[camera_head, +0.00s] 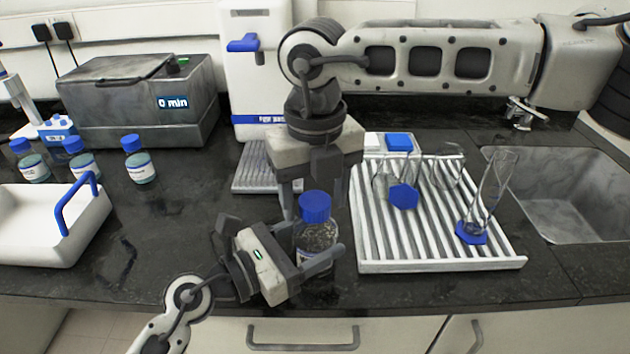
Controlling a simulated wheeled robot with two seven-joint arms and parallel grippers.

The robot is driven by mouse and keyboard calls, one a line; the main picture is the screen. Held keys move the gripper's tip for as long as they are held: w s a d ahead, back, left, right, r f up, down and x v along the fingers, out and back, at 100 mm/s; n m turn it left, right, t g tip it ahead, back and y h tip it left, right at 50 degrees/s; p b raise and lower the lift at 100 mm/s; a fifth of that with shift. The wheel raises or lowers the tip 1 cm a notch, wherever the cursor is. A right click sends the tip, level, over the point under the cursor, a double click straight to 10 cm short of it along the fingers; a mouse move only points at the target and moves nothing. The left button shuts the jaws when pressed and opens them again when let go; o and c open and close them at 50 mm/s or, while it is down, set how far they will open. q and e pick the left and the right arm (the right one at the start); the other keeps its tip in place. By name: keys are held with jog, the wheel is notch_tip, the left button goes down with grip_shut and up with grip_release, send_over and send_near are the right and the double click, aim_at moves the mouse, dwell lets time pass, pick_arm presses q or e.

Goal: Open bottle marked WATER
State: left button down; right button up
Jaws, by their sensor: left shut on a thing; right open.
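A bottle with a blue cap (315,206) and a dark, speckled-looking body (314,236) stands upright near the front edge of the counter. Its label is hidden or cannot be read, so I cannot tell whether it says WATER. My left gripper (318,258) is shut on the bottle's body from the lower left. The cap is on the bottle. My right gripper (313,198) points down from above, open, with its fingers on either side of the cap and apart from it as far as I can see.
Several blue-capped bottles (138,160) stand at the left, by a white tray (92,228) with a blue handle. A grey water bath (120,110) is behind. A white ribbed drying rack (440,262) with glassware is at right, beside the sink (585,215).

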aim_at(315, 200)
jog(key=c, duration=1.1)
jog(key=shift+o, duration=0.2)
jog(key=n, duration=0.5)
jog(key=shift+n, duration=0.3)
jog(key=n, duration=0.3)
jog(key=shift+n, duration=0.4)
jog(key=shift+r, duration=0.2)
jog(key=shift+r, duration=0.9)
jog(key=shift+r, duration=0.1)
jog(key=shift+r, duration=1.95)
pick_arm(q)
jog(key=shift+c, duration=1.4)
grip_release()
